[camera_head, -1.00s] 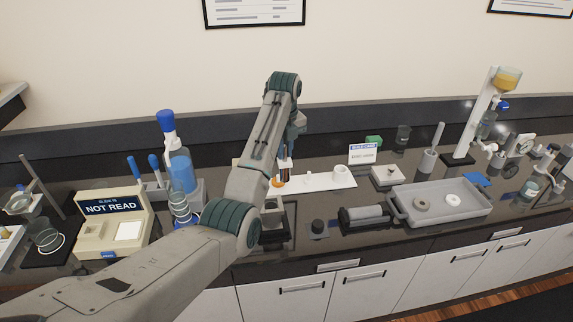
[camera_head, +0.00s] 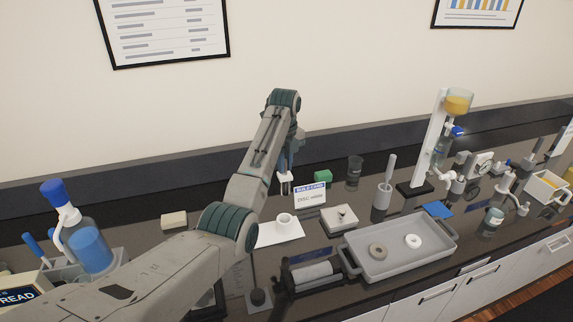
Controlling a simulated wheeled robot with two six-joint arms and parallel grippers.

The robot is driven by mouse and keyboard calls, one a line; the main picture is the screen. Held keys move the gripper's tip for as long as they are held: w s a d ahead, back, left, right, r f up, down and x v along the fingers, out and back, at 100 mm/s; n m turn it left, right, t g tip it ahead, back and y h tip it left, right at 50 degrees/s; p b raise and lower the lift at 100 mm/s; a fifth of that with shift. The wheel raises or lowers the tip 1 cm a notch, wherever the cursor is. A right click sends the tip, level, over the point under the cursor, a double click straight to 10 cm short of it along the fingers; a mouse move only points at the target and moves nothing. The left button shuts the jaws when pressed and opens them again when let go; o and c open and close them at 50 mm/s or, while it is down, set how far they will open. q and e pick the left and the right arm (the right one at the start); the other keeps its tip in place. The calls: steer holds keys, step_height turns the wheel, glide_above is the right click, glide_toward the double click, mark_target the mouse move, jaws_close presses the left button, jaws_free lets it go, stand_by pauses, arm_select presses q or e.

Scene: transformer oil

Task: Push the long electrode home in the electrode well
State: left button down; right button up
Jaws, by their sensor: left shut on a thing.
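My left gripper (camera_head: 286,184) hangs over the bench, above and behind a white board (camera_head: 265,236) and left of the small build card. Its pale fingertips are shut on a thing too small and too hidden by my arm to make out. A small white cup (camera_head: 284,219) stands on the white board, below the gripper in the picture. I cannot pick out the long electrode or the electrode well with certainty. My left arm hides part of the bench and the board's left side. My right gripper is not in view.
A grey tray (camera_head: 385,268) with two rings lies to the right. A build card (camera_head: 310,194), a green block (camera_head: 323,176) and a pale square block (camera_head: 339,218) stand nearby. A blue-capped bottle (camera_head: 91,248) is at the left. A funnel stand (camera_head: 430,145) rises at the right.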

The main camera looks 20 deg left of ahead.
mark_target(285, 189)
arm_select(q)
steer(key=shift+s+r, duration=0.1)
steer(key=shift+s, duration=0.1)
steer(key=shift+w+f, duration=0.15)
steer(key=shift+f, duration=2.05)
steer(key=shift+f+b, duration=0.65)
steer(key=shift+f, duration=2.1)
steer(key=shift+f+p, duration=0.1)
steer(key=shift+p, duration=0.35)
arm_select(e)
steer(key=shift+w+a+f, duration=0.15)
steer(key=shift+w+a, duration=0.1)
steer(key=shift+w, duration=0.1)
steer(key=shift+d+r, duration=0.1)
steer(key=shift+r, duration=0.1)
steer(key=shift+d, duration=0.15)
